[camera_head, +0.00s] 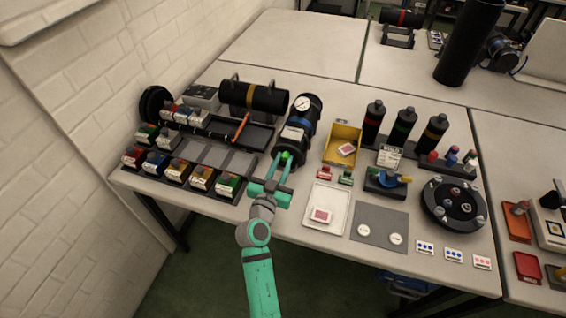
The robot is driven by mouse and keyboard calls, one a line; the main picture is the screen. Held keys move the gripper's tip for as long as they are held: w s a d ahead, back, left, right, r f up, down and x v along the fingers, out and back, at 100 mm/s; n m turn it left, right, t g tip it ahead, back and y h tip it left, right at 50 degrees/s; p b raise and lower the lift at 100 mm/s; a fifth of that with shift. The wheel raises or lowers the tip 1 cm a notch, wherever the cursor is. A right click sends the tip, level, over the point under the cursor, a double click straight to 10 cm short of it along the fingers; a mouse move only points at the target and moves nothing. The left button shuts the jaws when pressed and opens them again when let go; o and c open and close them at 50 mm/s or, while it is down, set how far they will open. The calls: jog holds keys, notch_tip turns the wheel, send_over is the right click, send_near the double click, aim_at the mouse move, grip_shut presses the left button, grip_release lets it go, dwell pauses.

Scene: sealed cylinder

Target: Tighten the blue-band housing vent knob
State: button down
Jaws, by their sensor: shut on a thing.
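The blue-band housing (303,111) is a black cylinder with a blue band, lying on the table just left of its middle. A round white gauge (302,103) sits on its far part and a pale label on its near part. The vent knob (286,155) is small and bright green at the housing's near end. My gripper (282,159) reaches it from the front, its teal fingers on both sides of the knob and shut on it. The fingers partly hide the knob. Its turn angle is too small to tell.
A yellow bin (342,144) stands right of the housing and a white tray (325,208) is in front of it. Left are a grey rack of several small coloured boxes (200,177) and a black tray with an orange-handled tool (241,127). Three banded black bottles (404,128) stand behind right.

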jog(key=shift+d+m, duration=0.15)
jog(key=shift+m, duration=0.75)
jog(key=c, duration=1.6)
grip_release()
jog(key=shift+o, duration=0.2)
jog(key=shift+s, duration=0.1)
jog(key=shift+s+a, duration=0.2)
jog(key=v, duration=1)
